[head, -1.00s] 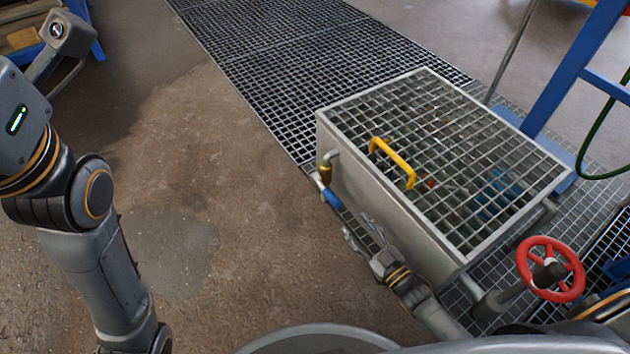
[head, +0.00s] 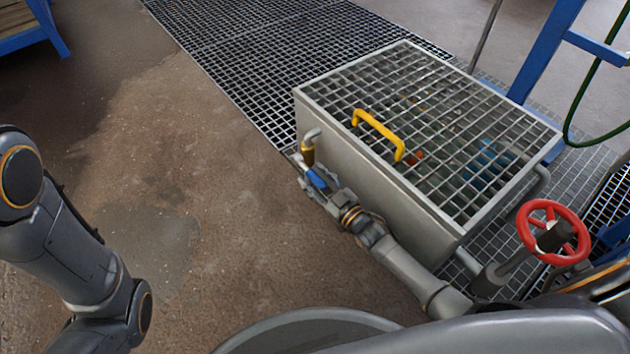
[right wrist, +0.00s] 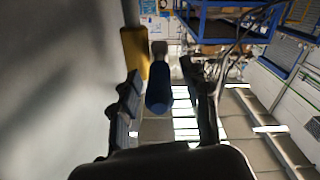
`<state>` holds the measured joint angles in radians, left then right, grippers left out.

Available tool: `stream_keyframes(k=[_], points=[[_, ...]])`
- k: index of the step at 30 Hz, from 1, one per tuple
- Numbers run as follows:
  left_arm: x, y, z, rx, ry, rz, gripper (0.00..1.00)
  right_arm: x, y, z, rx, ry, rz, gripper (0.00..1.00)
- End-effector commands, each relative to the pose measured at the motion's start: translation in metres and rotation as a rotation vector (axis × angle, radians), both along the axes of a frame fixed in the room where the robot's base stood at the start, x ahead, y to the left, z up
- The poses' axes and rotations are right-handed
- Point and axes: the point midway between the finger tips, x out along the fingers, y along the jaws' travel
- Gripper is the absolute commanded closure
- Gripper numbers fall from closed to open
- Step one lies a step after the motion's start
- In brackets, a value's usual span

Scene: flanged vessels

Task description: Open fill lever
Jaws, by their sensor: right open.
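The fill lever is a blue handle (head: 317,179) on a brass valve (head: 307,154), below a bent pipe at the left end of the grey vessel (head: 360,165). My right gripper (head: 312,186) is at the lever. In the right wrist view the blue handle (right wrist: 158,92) lies between the two spread fingers of the gripper (right wrist: 168,100), with the brass valve body (right wrist: 134,52) behind it. The gripper is open; I cannot tell whether a finger touches the lever. My left gripper is out of view.
A grating lid (head: 430,120) with a yellow handle (head: 379,132) covers the vessel. A red handwheel (head: 553,232) stands at its right front. A blue frame (head: 545,50) with a green hose is at the right. Bare floor (head: 210,130) lies open to the left.

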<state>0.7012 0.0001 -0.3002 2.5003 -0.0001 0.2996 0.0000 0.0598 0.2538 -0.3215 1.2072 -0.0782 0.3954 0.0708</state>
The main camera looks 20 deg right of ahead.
Motion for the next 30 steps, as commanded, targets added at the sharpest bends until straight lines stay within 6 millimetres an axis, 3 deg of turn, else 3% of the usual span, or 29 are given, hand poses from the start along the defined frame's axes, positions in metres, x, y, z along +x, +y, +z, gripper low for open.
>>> stream_keyframes(k=[8, 15, 16, 25, 30], points=[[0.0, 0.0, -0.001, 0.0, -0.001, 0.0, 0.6, 0.002, 0.001, 0.001, 0.0, 0.0, 0.0, 0.54], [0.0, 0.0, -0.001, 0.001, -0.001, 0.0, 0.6, 0.002, 0.001, 0.001, 0.0, 0.0, 0.0, 0.98], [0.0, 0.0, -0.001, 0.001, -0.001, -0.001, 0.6, 0.002, 0.001, 0.001, 0.0, 0.0, 0.0, 1.0], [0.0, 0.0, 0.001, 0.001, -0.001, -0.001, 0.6, 0.001, 0.001, 0.002, -0.001, 0.002, 0.0, 1.0], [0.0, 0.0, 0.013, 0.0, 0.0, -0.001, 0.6, -0.003, 0.001, 0.006, -0.008, 0.021, 0.001, 1.0]])
